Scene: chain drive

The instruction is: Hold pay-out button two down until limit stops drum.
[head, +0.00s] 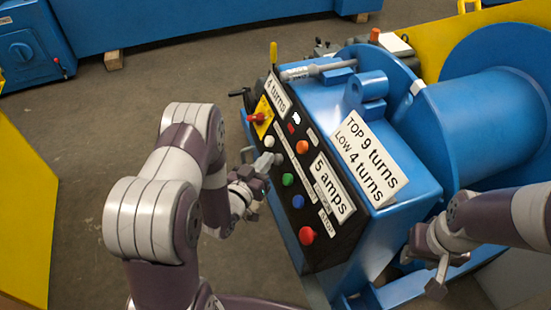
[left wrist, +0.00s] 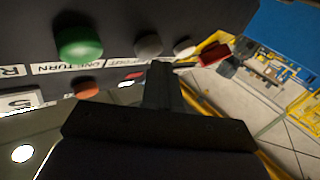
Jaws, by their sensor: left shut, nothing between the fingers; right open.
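The control panel (head: 318,200) is black, on a blue housing, with white, grey, green, blue and red buttons in a row. The grey button (left wrist: 148,45) is beside the green button (left wrist: 80,43) and the white button (left wrist: 184,47). My left gripper (head: 266,162) is shut and empty, its tips at the grey button; contact cannot be told. Its fingers (left wrist: 160,75) point at that button in the left wrist view. I cannot read which button is pay-out two. The blue drum (head: 485,125) is at the right. My right gripper (head: 436,272) is open and empty below the drum.
A sign (head: 366,160) reads TOP 9 turns, LOW 4 turns. Displays read 4 turns (head: 277,94) and 5 amps (head: 332,186). An orange button (head: 302,146) and a red switch (head: 257,118) are on the panel. The floor left of it is clear.

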